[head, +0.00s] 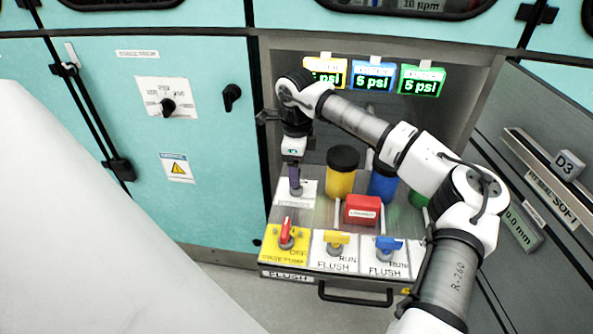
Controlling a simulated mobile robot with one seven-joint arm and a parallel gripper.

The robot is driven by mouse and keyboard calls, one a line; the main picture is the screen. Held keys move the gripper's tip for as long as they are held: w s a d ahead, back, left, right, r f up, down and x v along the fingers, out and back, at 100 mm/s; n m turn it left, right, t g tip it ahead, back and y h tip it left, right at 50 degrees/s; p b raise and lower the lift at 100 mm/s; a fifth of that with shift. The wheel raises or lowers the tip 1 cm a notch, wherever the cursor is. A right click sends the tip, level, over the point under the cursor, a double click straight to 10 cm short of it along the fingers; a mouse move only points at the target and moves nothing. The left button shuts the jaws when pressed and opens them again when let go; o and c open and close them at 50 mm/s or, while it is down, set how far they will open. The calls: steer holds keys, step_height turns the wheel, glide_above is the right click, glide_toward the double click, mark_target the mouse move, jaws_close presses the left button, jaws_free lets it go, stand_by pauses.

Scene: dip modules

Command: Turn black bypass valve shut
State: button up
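My gripper (295,187) points down over a white labelled plate (283,198) at the back left of the pulled-out drawer. Its fingers reach down to the plate. Whatever stands on the plate under the fingers is hidden, and I cannot tell whether they are open or shut. No valve clearly marked as bypass can be made out, as the plate's print is too small to read. A black knob (168,105) sits on a white dial plate on the turquoise door at left, with a black door handle (232,96) beside it, both apart from my gripper.
Red (286,234), yellow (336,242) and blue (387,245) valve handles line the drawer's front. Behind them are a red box (362,209), a yellow canister (342,174) and a blue canister (383,184). Lit 5 psi displays (373,78) hang above. A grey panel (550,150) bounds the right.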

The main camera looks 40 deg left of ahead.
steer(key=shift+f, duration=1.25)
steer(key=c, duration=1)
